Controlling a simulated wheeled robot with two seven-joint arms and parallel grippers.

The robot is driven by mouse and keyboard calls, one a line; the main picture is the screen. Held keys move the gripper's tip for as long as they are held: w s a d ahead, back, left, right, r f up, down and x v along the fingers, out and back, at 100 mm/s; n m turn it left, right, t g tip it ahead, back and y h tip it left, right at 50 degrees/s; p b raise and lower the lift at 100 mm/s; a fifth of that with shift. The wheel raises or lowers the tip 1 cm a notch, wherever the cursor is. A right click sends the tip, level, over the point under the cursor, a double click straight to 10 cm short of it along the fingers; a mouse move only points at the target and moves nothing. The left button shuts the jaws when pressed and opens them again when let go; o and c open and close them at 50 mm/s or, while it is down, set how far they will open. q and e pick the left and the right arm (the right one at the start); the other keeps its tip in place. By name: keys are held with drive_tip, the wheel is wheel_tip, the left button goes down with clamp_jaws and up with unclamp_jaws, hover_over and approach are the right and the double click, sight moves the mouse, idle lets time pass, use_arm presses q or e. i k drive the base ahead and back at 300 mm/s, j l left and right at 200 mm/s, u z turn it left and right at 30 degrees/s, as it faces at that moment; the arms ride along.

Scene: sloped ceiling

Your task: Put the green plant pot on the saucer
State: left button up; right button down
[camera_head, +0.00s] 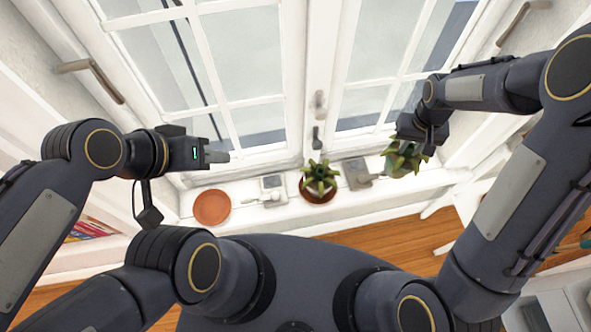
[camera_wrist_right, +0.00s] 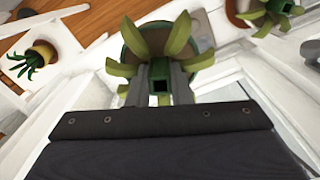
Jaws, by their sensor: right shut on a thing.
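The green plant pot (camera_head: 398,170) with its spiky green plant is at the right part of the white window sill in the head view. My right gripper (camera_head: 421,146) is shut on it from above right. In the right wrist view the fingers (camera_wrist_right: 158,88) reach the near rim of the green pot, among the leaves. I cannot tell whether the pot touches the sill. The terracotta saucer (camera_head: 212,207) lies empty at the left end of the sill. My left gripper (camera_head: 222,156) hangs above and behind the saucer, apart from it; its jaw gap is not clear.
A brown pot with a plant (camera_head: 319,190) stands mid-sill between the saucer and the green pot. Small grey and white objects (camera_head: 272,188) (camera_head: 356,173) flank it. Window panes and handles rise behind.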

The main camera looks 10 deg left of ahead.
sight(213, 208)
drive_tip(key=k+j+u, duration=0.25)
drive_tip(key=u, duration=0.2)
drive_tip(key=k+j+u, duration=0.3)
drive_tip(key=u, duration=0.2)
